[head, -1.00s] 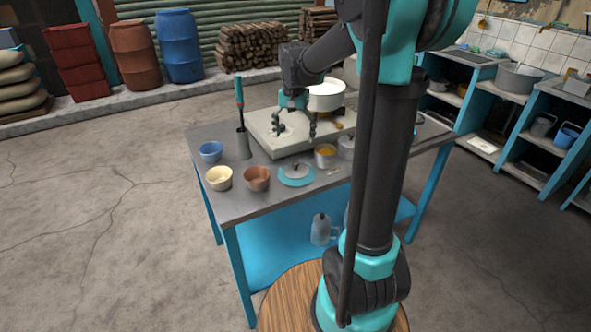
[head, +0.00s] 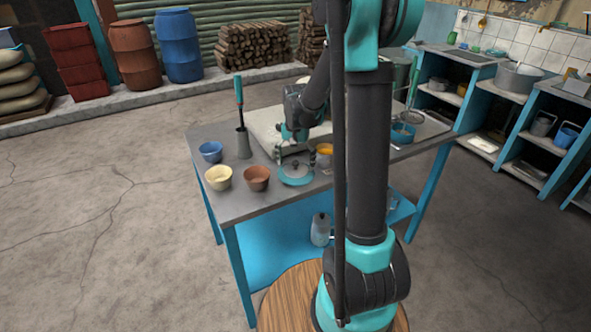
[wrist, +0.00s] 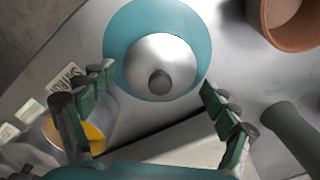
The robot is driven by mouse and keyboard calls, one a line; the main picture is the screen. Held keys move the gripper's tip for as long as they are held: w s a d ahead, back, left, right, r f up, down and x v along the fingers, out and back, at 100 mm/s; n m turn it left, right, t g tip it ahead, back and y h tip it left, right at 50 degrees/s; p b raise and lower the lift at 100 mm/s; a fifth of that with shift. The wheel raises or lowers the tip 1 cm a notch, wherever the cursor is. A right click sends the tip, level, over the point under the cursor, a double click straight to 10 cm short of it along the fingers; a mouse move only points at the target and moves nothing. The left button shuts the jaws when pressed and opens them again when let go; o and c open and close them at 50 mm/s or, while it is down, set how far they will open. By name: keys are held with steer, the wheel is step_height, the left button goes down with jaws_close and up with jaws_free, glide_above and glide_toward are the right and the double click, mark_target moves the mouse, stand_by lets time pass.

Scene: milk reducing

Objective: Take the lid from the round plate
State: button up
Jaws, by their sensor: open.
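The lid (wrist: 176,61) is a silvery dome with a dark round knob, lying on the round teal plate (wrist: 123,30) in the wrist view. In the head view the plate (head: 306,180) sits near the front of the table, with the lid (head: 294,168) on it. My gripper (wrist: 152,88) is open and empty. Its fingers spread to either side of the lid's lower part in the wrist view, with the knob between them. In the head view my gripper (head: 295,154) is above and just behind the plate. The gap in height is hard to judge.
A metal pot with orange contents (wrist: 92,135) is close to my left finger in the wrist view. A brown bowl (head: 256,178), a cream bowl (head: 218,177), a blue bowl (head: 210,151) and a grey holder (head: 243,143) with an upright tool stand left of the plate.

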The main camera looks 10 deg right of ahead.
steer(key=shift+c, duration=0.6)
steer(key=shift+s, duration=0.1)
steer(key=c, duration=1.5)
steer(key=shift+c, duration=0.4)
